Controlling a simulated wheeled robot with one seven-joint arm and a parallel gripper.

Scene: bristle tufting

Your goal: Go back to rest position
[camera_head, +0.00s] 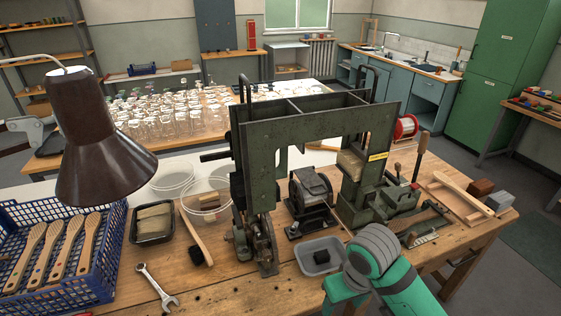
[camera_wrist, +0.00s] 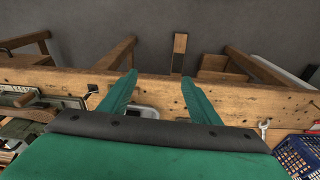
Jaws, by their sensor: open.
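My green and grey arm comes in at the lower right of the head view, in front of the workbench (camera_head: 225,290). In the wrist view my gripper (camera_wrist: 157,88) is open, its two green fingers well apart with nothing between them. The fingers point across the front edge of the workbench (camera_wrist: 215,93), which also shows there. The fingertips are not clearly visible in the head view. A green tufting machine (camera_head: 310,135) stands on the bench behind my arm.
A grey tray (camera_head: 306,268) with a dark block lies just left of my arm. A wrench (camera_head: 157,287) and a blue crate (camera_head: 97,270) of brushes are further left. A lamp (camera_head: 95,140) hangs over the crate.

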